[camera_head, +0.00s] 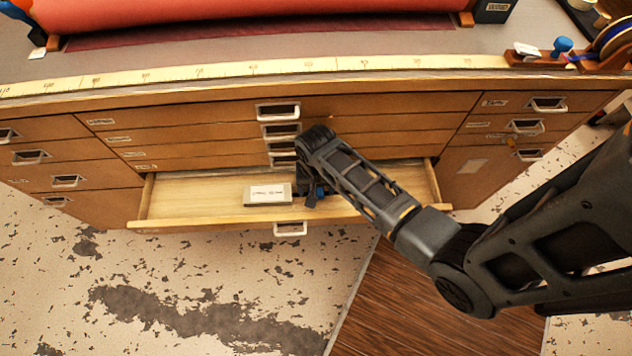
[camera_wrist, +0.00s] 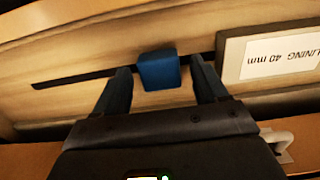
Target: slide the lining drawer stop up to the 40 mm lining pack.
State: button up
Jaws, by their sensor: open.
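The lining drawer (camera_head: 375,200) is pulled out low in the cabinet. The 40 mm lining pack (camera_head: 268,196) is a pale labelled block lying in it, left of my gripper in the head view; in the wrist view it is at the upper right (camera_wrist: 272,54). The drawer stop is a blue block (camera_wrist: 159,70) on a dark slot in the drawer floor, apart from the pack with a gap between. My gripper (camera_wrist: 162,80) is open, with one finger on each side of the stop. In the head view my gripper (camera_head: 314,190) partly hides the stop.
The drawer's front edge (camera_head: 190,224) lies close to my gripper, with a white handle (camera_head: 290,229) outside it. Closed drawers with metal handles (camera_head: 277,112) rise behind. The dark slot (camera_wrist: 75,78) runs on past the stop, away from the pack, over bare drawer floor.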

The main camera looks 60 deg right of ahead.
aim_at(316, 189)
notch_tip(316, 189, up, 8)
jog(key=shift+f, duration=0.2)
jog(key=shift+c, duration=0.4)
